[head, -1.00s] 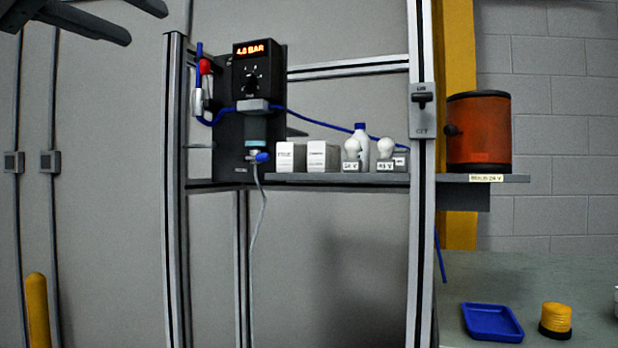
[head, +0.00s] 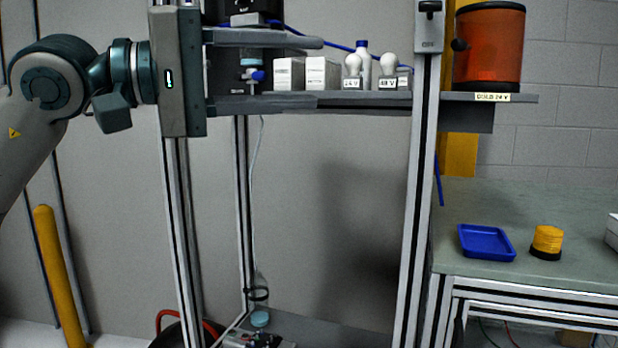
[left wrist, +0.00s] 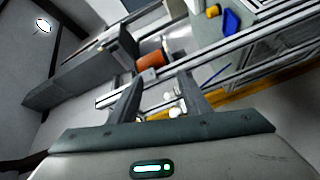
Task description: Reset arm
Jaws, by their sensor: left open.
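My left gripper (head: 318,72) reaches in from the left at shelf height in the head view. Its jaws are open, one finger above the other, pointing right in front of the shelf's boxes and bulbs. Nothing is seen between the fingers. In the left wrist view my left gripper (left wrist: 160,78) also shows open and empty, with white bulbs beyond the fingers. The grey shelf (head: 365,106) is partly hidden by the lower finger; I cannot tell whether they touch. My right gripper is not in view.
White boxes (head: 290,74), bulbs (head: 353,66) and a white bottle (head: 362,72) stand on the shelf. An orange cylinder (head: 488,48) stands at its right end. A post (head: 416,200) rises before it. A blue tray (head: 486,243) and a yellow item (head: 547,241) sit on the bench.

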